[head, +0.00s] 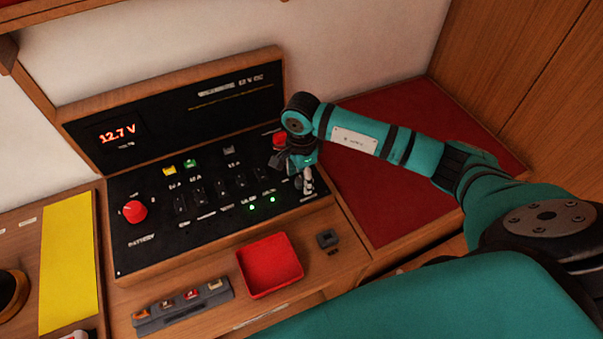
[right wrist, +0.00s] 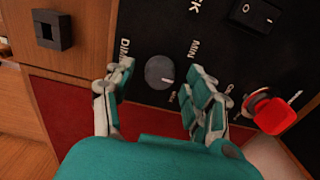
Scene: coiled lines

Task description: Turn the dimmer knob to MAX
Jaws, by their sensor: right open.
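The dimmer knob (right wrist: 160,72) is a round grey knob on the black panel in the right wrist view. A short white mark on it points toward the lower right of that picture. A "MIN" label is printed to its upper right, and part of a "DIM" label shows to its left. I cannot read a MAX label. My right gripper (right wrist: 161,78) is open, with one finger on each side of the knob; I see gaps between fingers and knob.
The black switch panel (head: 150,215) carries a red battery knob (head: 134,211), switches and lit green lamps. A red knob (right wrist: 274,114) is close to my right finger. In front are a red tray (head: 270,266), a fuse strip (head: 181,307) and a small dark square holder (head: 327,239).

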